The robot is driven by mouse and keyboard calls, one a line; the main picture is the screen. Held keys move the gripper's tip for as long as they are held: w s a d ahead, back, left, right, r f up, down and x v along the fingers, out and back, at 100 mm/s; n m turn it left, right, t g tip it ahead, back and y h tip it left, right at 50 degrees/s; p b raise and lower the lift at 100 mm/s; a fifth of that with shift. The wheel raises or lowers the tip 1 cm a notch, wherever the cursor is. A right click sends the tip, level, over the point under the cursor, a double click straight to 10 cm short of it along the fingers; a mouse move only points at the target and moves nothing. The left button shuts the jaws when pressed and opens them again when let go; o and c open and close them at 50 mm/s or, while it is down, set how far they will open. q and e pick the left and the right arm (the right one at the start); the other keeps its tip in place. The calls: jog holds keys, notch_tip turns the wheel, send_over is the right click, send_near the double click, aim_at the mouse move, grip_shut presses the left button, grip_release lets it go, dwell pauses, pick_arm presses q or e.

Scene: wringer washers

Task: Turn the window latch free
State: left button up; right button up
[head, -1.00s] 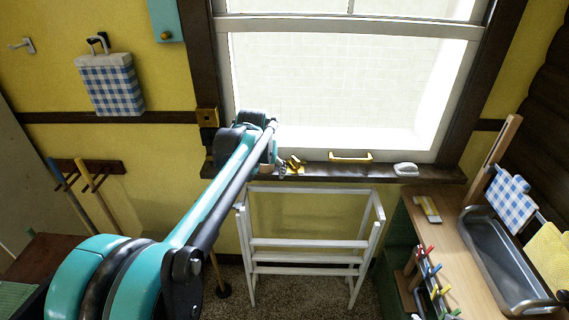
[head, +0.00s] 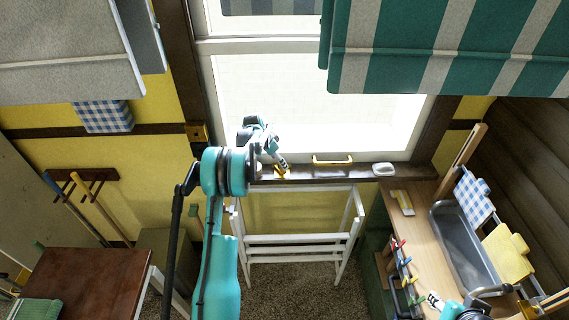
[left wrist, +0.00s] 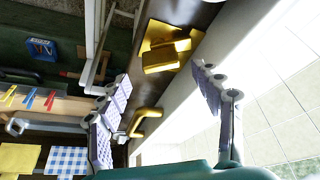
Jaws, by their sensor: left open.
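The brass window latch (head: 281,171) is on the sill at the bottom of the window. In the left wrist view the latch (left wrist: 160,48) shows as a flat plate with a raised block. My left gripper (left wrist: 162,76) is open, its two padded fingers wide apart, with the latch just beyond and between the fingertips.
A yellow window handle (head: 333,161) and a white soap dish (head: 384,169) are right of the latch. A white rack (head: 297,240) stands below the sill. A wooden counter with a metal sink (head: 467,250) is at right. A striped blind (head: 420,50) hangs above.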

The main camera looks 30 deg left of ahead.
aim_at(280, 167)
pick_arm(q)
jog(key=x, duration=0.4)
jog(key=shift+a, duration=0.1)
jog(key=shift+w+f, duration=0.15)
jog(key=shift+f, duration=0.2)
jog(key=c, duration=1.2)
jog(key=shift+o, duration=0.2)
